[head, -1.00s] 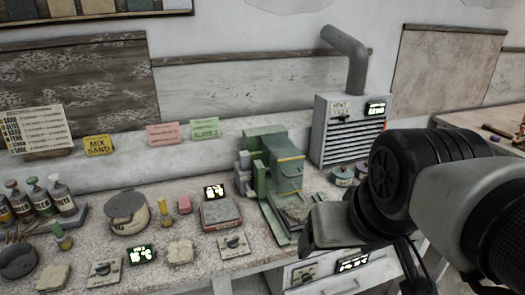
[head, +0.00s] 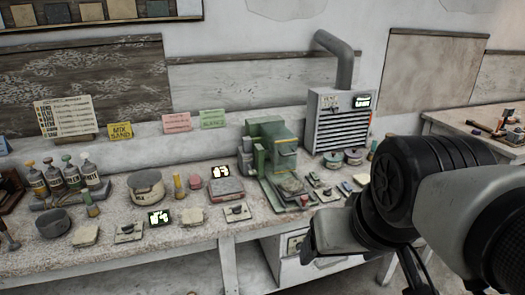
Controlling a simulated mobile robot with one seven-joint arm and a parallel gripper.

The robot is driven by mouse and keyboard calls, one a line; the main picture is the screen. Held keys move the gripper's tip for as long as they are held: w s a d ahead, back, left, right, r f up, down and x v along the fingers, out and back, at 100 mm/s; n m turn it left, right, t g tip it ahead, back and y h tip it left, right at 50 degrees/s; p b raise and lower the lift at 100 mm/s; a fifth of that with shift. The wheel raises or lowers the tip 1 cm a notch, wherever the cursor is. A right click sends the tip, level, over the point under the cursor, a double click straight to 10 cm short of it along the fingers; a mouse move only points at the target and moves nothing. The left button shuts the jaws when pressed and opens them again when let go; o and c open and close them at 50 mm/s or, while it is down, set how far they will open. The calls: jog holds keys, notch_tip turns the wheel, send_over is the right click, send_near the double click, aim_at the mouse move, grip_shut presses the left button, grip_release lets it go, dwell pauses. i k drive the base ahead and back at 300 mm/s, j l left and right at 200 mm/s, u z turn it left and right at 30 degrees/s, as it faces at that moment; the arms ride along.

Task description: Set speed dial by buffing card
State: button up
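Dial plates lie along the bench front: one (head: 237,211) below the grey-and-red block, one (head: 129,232) farther left, and small ones (head: 327,195) right of the green machine (head: 275,160). Another dial (head: 296,243) is on the cabinet front below. I cannot read which is the speed dial. A pink card (head: 177,122), a green card (head: 213,118) and a yellow card (head: 120,132) stand along the back; I cannot tell which is the buffing card. My gripper (head: 322,238) is in front of the cabinet, apart from the dials; its fingers cannot be made out.
A vent box (head: 340,122) with a duct stands at the back right. Bottles (head: 72,177), a pot (head: 146,187), a dark bowl (head: 52,222) and small lit displays (head: 159,218) crowd the bench (head: 185,245). A second table (head: 480,133) is at the right.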

aim_at(327, 192)
jog(key=i+l, duration=0.35)
jog(key=i, duration=0.15)
jog(key=i+l+z, duration=0.1)
jog(key=i+l, duration=0.2)
jog(key=i, duration=0.2)
